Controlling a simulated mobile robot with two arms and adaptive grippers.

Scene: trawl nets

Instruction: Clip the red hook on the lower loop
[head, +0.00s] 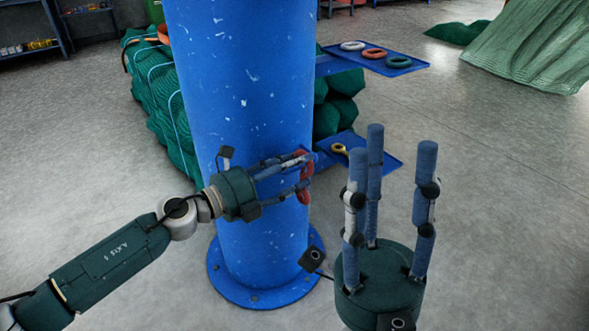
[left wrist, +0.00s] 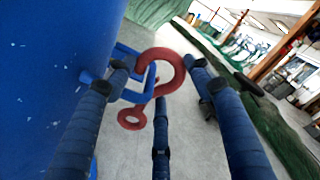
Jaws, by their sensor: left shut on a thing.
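My left gripper (head: 307,170) is shut on the red hook (head: 305,189) at the right side of the blue column (head: 240,90). In the left wrist view the hook (left wrist: 166,55) shows its curved end up and its ring eye low. A squared blue loop (left wrist: 134,94) stands out from the column and overlaps the hook in this view. I cannot tell whether the hook is around the loop or just beside it, nor whether this is the lower loop. My right gripper (head: 391,148) is open and empty, fingers up, right of the column.
An upper blue tray (head: 412,67) holds a white, an orange and a teal ring. A lower blue tray (head: 385,162) holds a yellow hook-like piece (head: 340,149). Green net bundles (head: 157,100) lie behind the column.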

